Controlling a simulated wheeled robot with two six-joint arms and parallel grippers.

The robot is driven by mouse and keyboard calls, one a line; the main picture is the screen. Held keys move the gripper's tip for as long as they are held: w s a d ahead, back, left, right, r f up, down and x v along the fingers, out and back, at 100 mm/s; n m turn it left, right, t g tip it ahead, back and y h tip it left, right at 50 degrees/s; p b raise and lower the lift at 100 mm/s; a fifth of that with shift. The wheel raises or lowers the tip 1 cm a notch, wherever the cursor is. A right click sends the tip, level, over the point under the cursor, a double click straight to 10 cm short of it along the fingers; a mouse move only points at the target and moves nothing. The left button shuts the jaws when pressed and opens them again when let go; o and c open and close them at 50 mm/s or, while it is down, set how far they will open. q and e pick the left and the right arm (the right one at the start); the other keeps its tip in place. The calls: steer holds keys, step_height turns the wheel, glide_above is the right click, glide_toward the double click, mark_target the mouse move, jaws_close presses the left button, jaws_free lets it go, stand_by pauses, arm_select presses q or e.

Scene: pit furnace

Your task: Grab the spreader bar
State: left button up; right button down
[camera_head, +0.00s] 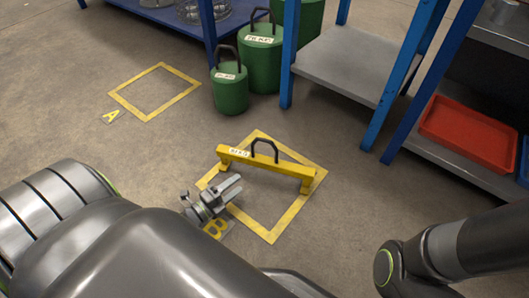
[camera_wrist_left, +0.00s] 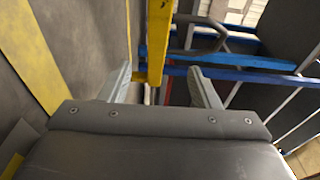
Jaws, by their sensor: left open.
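The spreader bar (camera_head: 265,169) is a yellow beam with a white label and a black handle (camera_head: 264,146) on top. It stands on the floor across the yellow square marked B. My left gripper (camera_head: 232,188) is open and empty, in front of the bar's left half. In the left wrist view, part of the yellow bar (camera_wrist_left: 157,38) appears between the open fingers (camera_wrist_left: 160,84), with the dark handle (camera_wrist_left: 207,28) to its right. I see no clear contact. My right arm shows at lower right, but its gripper is out of view.
Several green weights (camera_head: 230,90) with black handles stand behind the bar. A blue-framed shelf (camera_head: 345,75) with a red tray (camera_head: 468,132) stands at the right. Another blue rack (camera_head: 180,18) is at the back. The yellow square marked A (camera_head: 155,92) is empty floor at left.

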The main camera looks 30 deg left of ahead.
mark_target(260, 165)
arm_select(q)
steer(key=b+x, duration=0.3)
steer(key=x, duration=0.5)
steer(key=shift+w+f, duration=0.1)
steer(key=shift+w, duration=0.2)
steer(key=shift+w+d+f+b, duration=0.1)
steer(key=shift+w+b, duration=0.35)
steer(key=shift+b, duration=0.1)
steer(key=b+x, duration=0.1)
steer(key=x, duration=0.1)
steer(key=b+x, duration=0.1)
steer(key=x, duration=0.1)
steer(key=shift+a+f, duration=0.15)
steer(key=shift+a, duration=0.1)
steer(key=shift+w, duration=0.2)
steer(key=shift+c, duration=0.5)
jaws_close()
steer(key=shift+d+r, duration=0.1)
steer(key=shift+r, duration=0.15)
